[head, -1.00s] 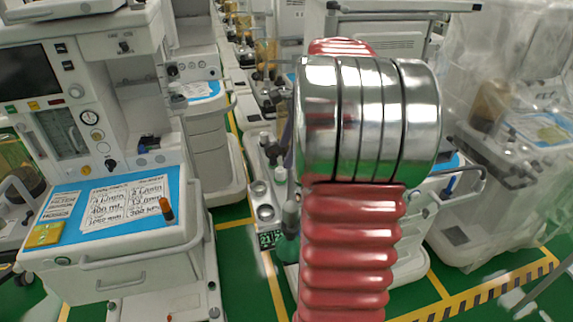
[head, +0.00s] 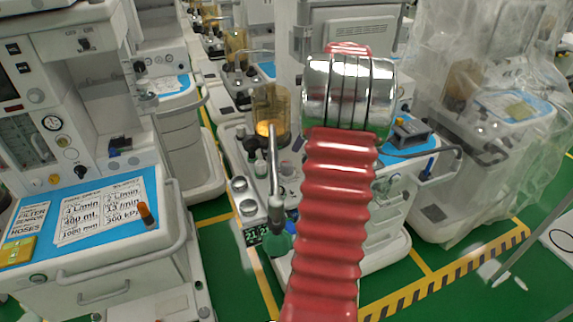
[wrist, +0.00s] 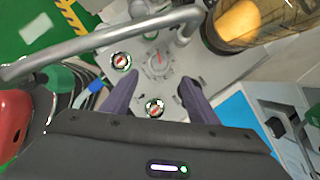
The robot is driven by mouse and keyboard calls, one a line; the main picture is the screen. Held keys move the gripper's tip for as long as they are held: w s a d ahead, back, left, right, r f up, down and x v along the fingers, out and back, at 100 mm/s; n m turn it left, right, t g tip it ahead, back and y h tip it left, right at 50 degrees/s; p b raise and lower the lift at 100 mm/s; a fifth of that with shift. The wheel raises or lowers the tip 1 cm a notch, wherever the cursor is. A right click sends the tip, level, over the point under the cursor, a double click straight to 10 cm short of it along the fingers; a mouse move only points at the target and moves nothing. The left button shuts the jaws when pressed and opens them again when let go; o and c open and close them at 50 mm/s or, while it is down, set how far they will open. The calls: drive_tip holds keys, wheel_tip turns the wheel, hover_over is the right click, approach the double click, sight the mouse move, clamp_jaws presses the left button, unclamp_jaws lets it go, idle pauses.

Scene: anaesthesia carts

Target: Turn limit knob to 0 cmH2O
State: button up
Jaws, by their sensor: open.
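In the wrist view, a grey round knob (wrist: 158,63) with a red pointer line sits on a dial plate with markings; I take it to be the limit knob. The markings are too small to read. My gripper (wrist: 158,82) is open, its two dark purple fingers apart and pointing toward the knob. The knob shows between and beyond the fingertips, with nothing held. Whether the fingers touch anything I cannot tell. In the head view my gripper cannot be made out, and the knob cannot be picked out on the middle cart (head: 398,258).
Two round fittings with red labels (wrist: 121,60) (wrist: 154,107) lie close to the fingers. A metal tube (wrist: 95,43) crosses beside the knob. An amber canister (wrist: 245,22) stands at upper right. Another cart (head: 130,262) stands at left; a plastic-draped cart (head: 480,130) stands at right.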

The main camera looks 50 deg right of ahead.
sight(288, 162)
drive_tip(key=x, duration=1.3)
drive_tip(key=shift+w+a+f, duration=0.15)
drive_tip(key=shift+f, duration=0.2)
drive_tip(key=shift+c, duration=0.5)
drive_tip(key=c, duration=0.9)
